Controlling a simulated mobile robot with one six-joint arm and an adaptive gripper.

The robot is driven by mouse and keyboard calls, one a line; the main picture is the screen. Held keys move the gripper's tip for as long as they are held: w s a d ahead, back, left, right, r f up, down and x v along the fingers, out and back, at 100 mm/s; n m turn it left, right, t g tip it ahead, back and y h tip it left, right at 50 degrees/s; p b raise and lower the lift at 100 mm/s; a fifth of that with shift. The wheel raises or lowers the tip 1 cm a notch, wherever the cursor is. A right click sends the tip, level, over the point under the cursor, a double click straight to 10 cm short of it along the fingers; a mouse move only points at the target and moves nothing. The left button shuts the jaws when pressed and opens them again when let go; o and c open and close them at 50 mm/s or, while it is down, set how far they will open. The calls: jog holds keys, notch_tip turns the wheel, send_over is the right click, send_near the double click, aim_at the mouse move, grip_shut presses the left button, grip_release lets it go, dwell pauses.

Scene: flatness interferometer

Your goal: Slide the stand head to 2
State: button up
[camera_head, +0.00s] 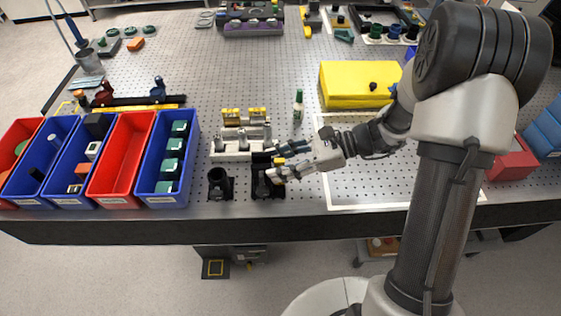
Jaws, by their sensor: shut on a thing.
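A black stand (260,186) sits near the front edge of the perforated table, left of my arm. Its upper part is the stand head, partly covered by my gripper. My gripper (277,164) reaches in from the right and is shut on the stand head. The scale marks and the number 2 are too small to read here, so I cannot tell the head's position.
A second black holder (220,184) stands just left of the stand. A white fixture with yellow blocks (243,141) is close behind. Blue and red bins (167,199) line the left. A yellow case (345,93) and a green bottle (298,104) stand farther back.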

jog(key=shift+r+p, duration=1.15)
jog(key=shift+p, duration=0.05)
grip_shut()
jog(key=shift+f, duration=0.1)
jog(key=o, duration=1.4)
grip_release()
jog(key=v, duration=1.2)
jog(key=shift+f, duration=0.1)
